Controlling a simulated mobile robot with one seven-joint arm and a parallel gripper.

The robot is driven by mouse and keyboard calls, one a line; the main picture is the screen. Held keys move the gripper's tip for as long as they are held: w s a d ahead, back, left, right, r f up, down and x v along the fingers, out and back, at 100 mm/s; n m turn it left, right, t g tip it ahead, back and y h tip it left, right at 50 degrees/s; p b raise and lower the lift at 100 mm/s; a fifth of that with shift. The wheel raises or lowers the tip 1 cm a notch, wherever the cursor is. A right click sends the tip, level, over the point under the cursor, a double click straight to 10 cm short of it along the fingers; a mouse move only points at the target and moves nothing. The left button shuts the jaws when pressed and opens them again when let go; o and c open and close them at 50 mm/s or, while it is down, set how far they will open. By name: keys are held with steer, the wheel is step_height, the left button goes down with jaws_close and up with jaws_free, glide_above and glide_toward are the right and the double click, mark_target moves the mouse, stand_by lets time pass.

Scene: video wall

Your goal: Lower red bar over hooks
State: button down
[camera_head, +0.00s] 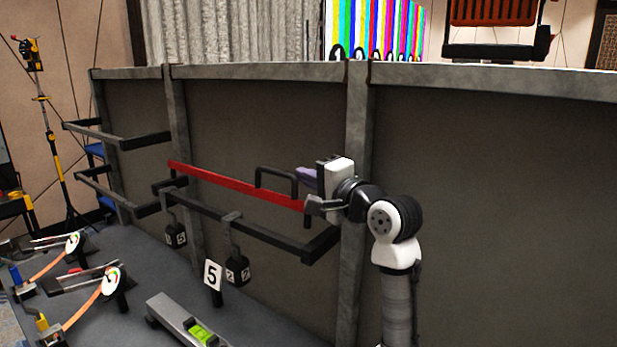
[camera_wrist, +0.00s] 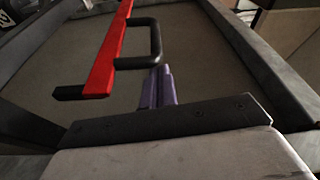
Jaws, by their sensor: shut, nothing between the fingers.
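The red bar (camera_head: 235,185) runs along the panel above a dark rail frame (camera_head: 250,231), apart from it for most of its length. A black U-shaped handle (camera_head: 277,170) stands up from the bar. The bar (camera_wrist: 107,55) also shows in the wrist view, with a black end piece and the handle (camera_wrist: 158,40) on its side. My gripper (camera_head: 300,174) is just right of the handle; its purple fingers (camera_wrist: 160,70) are shut and empty. Two black weights (camera_head: 237,269) (camera_head: 175,235) hang at the rail; their hooks are too small to make out clearly.
A number 5 marker (camera_head: 212,275) and a spirit level (camera_head: 183,318) are below the rail. Dial gauges (camera_head: 111,279) stand at lower left. More rail frames (camera_head: 115,138) project from the panel at left. The panel right of my arm is bare.

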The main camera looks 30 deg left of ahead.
steer(key=shift+s, duration=0.1)
steer(key=shift+s+n, duration=0.2)
steer(key=shift+n, duration=0.2)
